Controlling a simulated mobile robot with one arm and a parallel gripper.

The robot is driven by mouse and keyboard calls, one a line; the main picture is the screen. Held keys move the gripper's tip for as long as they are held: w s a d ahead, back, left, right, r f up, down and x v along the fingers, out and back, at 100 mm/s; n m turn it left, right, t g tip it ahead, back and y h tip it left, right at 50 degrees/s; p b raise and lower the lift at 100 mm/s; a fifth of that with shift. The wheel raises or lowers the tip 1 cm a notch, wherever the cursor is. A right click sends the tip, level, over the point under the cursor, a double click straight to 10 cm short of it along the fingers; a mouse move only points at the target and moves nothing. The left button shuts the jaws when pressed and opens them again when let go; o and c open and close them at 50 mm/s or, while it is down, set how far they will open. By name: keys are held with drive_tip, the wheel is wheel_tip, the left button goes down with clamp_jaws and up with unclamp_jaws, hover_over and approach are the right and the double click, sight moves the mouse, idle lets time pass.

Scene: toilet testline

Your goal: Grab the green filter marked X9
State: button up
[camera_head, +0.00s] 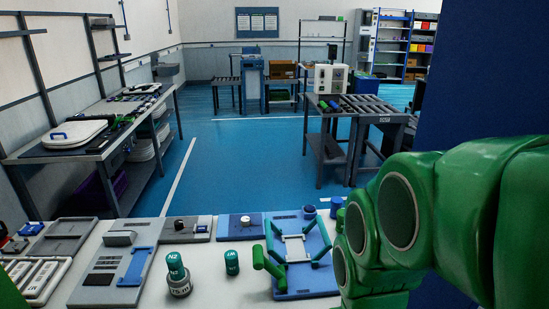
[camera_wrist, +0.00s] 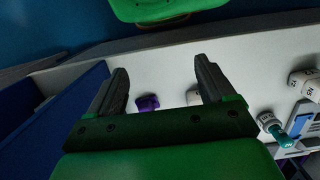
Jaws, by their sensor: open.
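In the wrist view my gripper (camera_wrist: 160,66) is open and empty, with its two dark fingers wide apart above the white tabletop. I cannot read X9 on any part. Green cylinders (camera_head: 267,262) lie at the blue fixture (camera_head: 311,279). My arm hides the head view's right side.
Between the fingers in the wrist view, a purple part (camera_wrist: 148,102) and a white part (camera_wrist: 193,98) sit on the table. A blue panel (camera_wrist: 55,120) stands at the left. Grey trays (camera_head: 62,237) crowd the table's left.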

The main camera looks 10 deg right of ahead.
drive_tip(key=shift+r, duration=0.15)
wheel_tip(320, 180, up, 5)
drive_tip(key=m+t+h, duration=0.3)
drive_tip(key=t, duration=1.2)
hover_over(344, 217)
drive_tip(key=s, duration=0.3)
drive_tip(key=f, duration=2.4)
drive_tip(key=shift+s+a+f, duration=0.1)
drive_tip(key=shift+a+f, duration=0.05)
drive_tip(key=shift+a, duration=0.15)
drive_tip(key=shift+f+x, duration=0.1)
drive_tip(key=shift+x, duration=1.55)
drive_tip(key=shift+f+x, duration=0.15)
drive_tip(key=shift+x, duration=1.5)
drive_tip(key=shift+w+f, duration=0.15)
drive_tip(key=shift+w, duration=0.3)
